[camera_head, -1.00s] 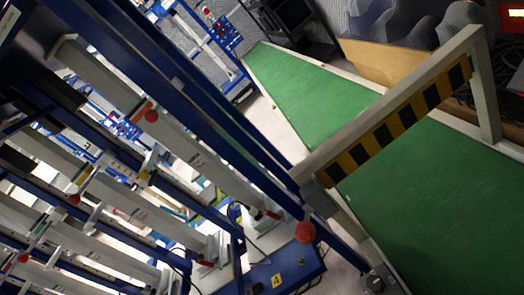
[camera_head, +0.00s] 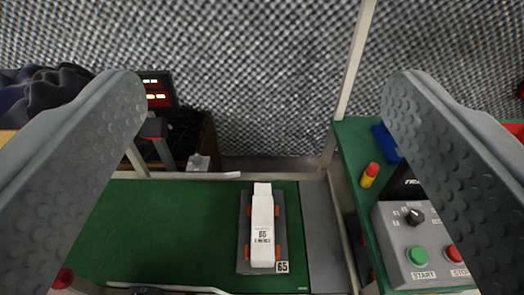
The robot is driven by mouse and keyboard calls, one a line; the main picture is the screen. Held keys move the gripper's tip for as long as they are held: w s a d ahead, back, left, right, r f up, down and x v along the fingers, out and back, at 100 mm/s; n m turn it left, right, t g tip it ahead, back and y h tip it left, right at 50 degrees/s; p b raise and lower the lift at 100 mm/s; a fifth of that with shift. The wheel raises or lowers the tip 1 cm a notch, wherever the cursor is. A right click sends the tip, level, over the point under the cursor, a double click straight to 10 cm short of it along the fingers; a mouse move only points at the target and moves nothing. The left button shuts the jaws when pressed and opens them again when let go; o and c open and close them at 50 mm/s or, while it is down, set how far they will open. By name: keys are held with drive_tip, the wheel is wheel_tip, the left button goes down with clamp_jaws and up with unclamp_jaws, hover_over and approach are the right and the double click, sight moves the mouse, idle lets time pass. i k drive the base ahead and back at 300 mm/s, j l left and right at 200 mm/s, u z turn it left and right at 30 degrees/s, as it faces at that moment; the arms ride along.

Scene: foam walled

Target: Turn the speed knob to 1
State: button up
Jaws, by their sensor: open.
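The knob (camera_head: 414,216) is small and black, on the upper left of the sloped face of a grey control box (camera_head: 392,243) at the lower right. Small marks are printed around it, too small to read surely, and I cannot tell which one it points at. Below it are a green button (camera_head: 418,256) labelled START and a red button (camera_head: 455,253) labelled STOP. My gripper (camera_head: 265,85) is open and empty, its two grey fingers wide apart at the left and right. The right finger covers part of the box's right side. Nothing touches the knob.
A red and yellow cylinder (camera_head: 369,175) stands on the green bench behind the box. A pale post (camera_head: 355,75) rises behind. Dark foam walls close the back.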

sight(414, 217)
drive_tip(key=z, duration=1.35)
